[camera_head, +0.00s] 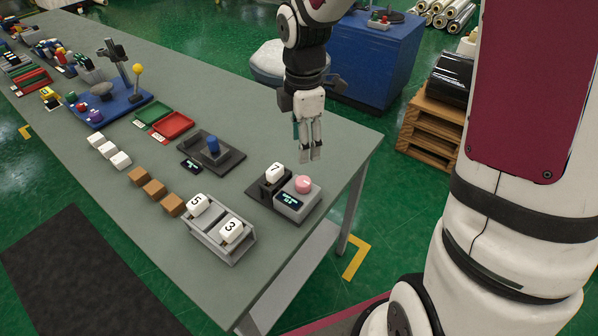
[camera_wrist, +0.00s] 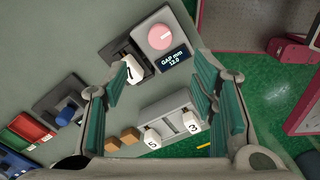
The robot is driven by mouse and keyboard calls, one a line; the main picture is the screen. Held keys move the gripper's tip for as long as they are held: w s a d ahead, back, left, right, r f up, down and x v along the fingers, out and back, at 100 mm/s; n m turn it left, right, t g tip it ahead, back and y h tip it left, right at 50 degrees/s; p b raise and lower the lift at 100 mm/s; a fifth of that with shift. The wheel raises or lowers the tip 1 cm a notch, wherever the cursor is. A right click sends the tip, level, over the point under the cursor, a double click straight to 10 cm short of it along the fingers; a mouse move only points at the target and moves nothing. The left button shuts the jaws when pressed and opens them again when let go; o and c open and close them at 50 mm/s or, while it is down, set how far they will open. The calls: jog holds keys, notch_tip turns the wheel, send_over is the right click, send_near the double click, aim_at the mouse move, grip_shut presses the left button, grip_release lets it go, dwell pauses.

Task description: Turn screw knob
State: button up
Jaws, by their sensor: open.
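The pink screw knob (camera_head: 302,184) sits on a grey box with a small dark display, near the right end of the table. In the wrist view the pink knob (camera_wrist: 160,36) is near the top, and the display (camera_wrist: 174,60) reads "GAP mm" and about 12.0. A white block marked 7 (camera_head: 275,171) stands in the dark fixture (camera_head: 262,187) beside the knob box. My gripper (camera_head: 316,156) is above the table, behind the knob in the head view, pointing down. Its fingers (camera_wrist: 160,100) are apart, with nothing between them, and do not touch the knob.
A grey tray (camera_head: 217,236) holds white blocks marked 5 and 3. A dark fixture with a blue knob (camera_head: 213,145), brown cubes (camera_head: 153,189) and white cubes (camera_head: 108,150) stand to the left. The table's right edge is close to the knob box.

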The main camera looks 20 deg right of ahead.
aim_at(302, 181)
notch_tip(302, 181, down, 12)
dwell(0.4)
jog(key=shift+c, duration=0.4)
jog(key=c, duration=1.1)
